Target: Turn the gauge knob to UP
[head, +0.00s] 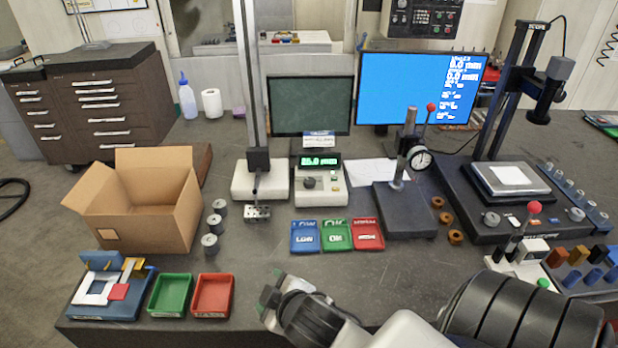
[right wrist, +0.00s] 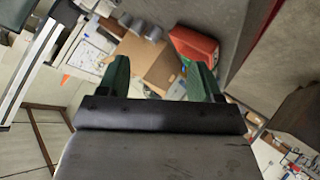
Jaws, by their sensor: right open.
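The gauge box (head: 335,192), cream with a green lit display (head: 319,161), stands at mid-table beside the tall column. A dark round knob (head: 309,183) sits on its front left, with small buttons to its right. The knob's setting and any UP mark are too small to read. My right gripper (head: 268,297) is low at the table's front edge, well short of the box and apart from it. In the right wrist view its two green fingers (right wrist: 158,78) are spread with nothing between them. My left gripper is out of view.
Blue, green and red labelled trays (head: 336,249) lie in front of the gauge box. A cardboard box (head: 150,220) and metal cylinders (head: 210,243) are left. A dial-gauge stand (head: 405,220) is right. The tabletop ahead of my right gripper is mostly clear.

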